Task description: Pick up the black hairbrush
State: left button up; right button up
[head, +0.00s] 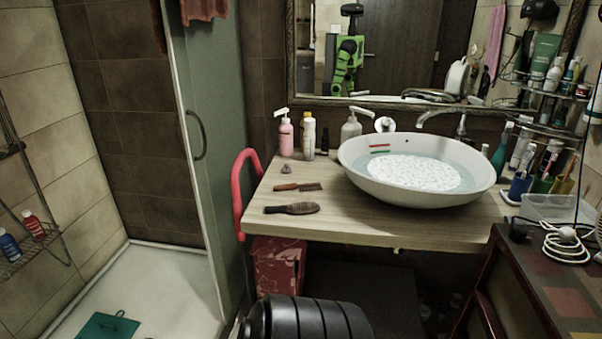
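A dark hairbrush (291,209) lies flat on the light wooden counter (330,220), close to its front edge. Its bristled head points right and its thin handle points left. It looks near black with a brownish tint. A second brush or comb (297,187) with a brown handle lies just behind it, apart from it. Neither of my grippers is in view, and nothing is touching the dark hairbrush.
A white basin (415,171) with water stands right of the brushes. Bottles, including a pink one (286,137), stand behind. A red curved rail (238,195) rises at the counter's left end. A dark table (560,275) with a white cable is at right.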

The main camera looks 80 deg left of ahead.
aim_at(302, 208)
jog(key=u, duration=2.75)
